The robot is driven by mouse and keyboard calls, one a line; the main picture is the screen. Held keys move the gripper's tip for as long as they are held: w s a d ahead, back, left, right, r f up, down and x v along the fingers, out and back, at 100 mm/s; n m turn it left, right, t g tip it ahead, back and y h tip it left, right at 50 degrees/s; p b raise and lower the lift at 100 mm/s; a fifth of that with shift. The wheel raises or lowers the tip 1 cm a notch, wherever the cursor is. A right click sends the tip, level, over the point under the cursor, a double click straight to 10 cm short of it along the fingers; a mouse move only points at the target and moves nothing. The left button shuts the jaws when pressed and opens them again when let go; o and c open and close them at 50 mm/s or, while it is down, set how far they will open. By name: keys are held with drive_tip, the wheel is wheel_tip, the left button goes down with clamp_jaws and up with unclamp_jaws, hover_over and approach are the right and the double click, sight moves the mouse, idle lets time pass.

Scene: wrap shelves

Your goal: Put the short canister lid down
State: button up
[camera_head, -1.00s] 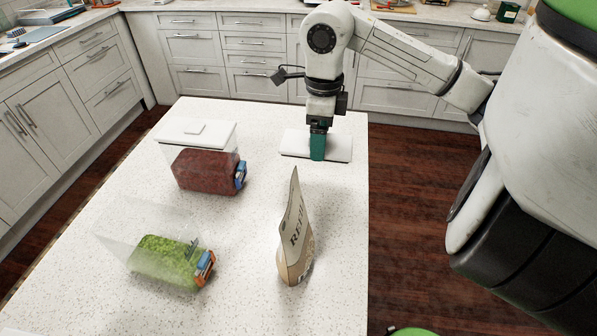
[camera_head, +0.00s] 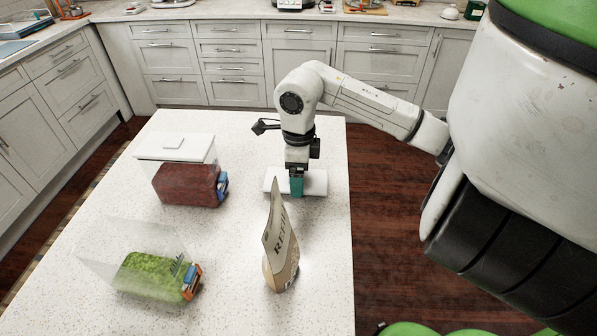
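The short canister lid (camera_head: 315,184) is a flat white rectangular slab, level, over the far right part of the speckled table. My gripper (camera_head: 297,188) points straight down at its middle, with green fingers shut on it. The fingers hide the spot where they grip. I cannot tell whether the lid touches the table top or hangs just above it. A clear canister with green contents (camera_head: 150,275) stands open at the near left. A clear canister with dark red contents (camera_head: 185,185) stands behind it, with a white lid (camera_head: 175,147) on top.
A paper bag (camera_head: 280,250) stands upright just in front of the lid and partly overlaps it in view. The white speckled table (camera_head: 230,235) is bare between the canisters and the bag. Grey cabinets (camera_head: 205,60) line the back wall.

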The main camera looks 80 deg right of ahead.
drive_tip(key=shift+f, duration=0.15)
drive_tip(key=o, duration=0.9)
drive_tip(key=shift+c, duration=0.2)
drive_tip(key=shift+r, duration=0.35)
wheel_tip(320, 180, up, 12)
drive_tip(key=b, duration=0.1)
drive_tip(key=shift+f+b, duration=0.15)
drive_tip(key=shift+b, duration=0.25)
